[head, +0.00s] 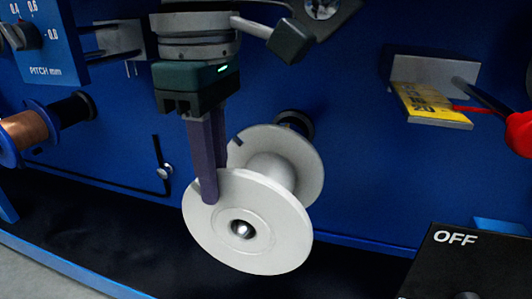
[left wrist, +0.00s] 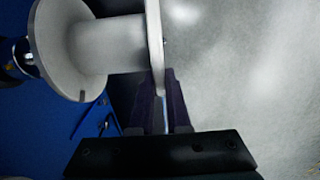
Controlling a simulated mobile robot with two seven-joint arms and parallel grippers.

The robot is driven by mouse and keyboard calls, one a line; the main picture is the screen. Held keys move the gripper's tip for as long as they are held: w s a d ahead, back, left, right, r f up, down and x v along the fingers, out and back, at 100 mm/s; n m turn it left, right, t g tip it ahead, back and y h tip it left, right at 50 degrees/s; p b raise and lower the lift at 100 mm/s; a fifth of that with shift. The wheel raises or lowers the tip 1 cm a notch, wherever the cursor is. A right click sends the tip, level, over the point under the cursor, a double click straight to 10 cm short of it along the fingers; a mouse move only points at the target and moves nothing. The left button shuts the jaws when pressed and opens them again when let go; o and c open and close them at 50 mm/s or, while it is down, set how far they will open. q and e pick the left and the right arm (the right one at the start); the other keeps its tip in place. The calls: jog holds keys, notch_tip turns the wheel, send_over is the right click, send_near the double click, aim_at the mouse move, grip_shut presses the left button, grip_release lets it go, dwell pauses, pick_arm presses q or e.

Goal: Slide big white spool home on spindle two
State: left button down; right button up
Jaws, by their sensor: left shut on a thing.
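The big white spool (head: 268,208) has two wide flanges and a hub, and stands out from the blue panel. A shiny round metal tip (head: 242,230) shows in the front flange's centre hole. A dark round mount (head: 296,122) sits on the panel behind the back flange, with a gap showing. My left gripper (head: 208,188) is shut on the front flange's rim from above. In the left wrist view, its fingers (left wrist: 163,108) straddle one flange edge of the spool (left wrist: 65,50). Most of the spindle is hidden. My right gripper is not in view.
A copper-coloured spool (head: 28,132) with blue flanges is at the left. A yellow tag (head: 430,103) on a grey block and a red-tipped lever (head: 519,132) are at the right. A black box marked OFF (head: 468,265) stands at the lower right.

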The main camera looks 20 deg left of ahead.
pick_arm(q)
jog(key=shift+w+b, duration=0.3)
jog(key=shift+w, duration=0.55)
dwell(0.3)
jog(key=shift+w, duration=0.15)
jog(key=shift+w, duration=0.15)
jog(key=shift+w+d+b, duration=0.1)
jog(key=shift+w+b, duration=0.4)
jog(key=shift+w, duration=0.75)
dwell(0.4)
dwell(0.3)
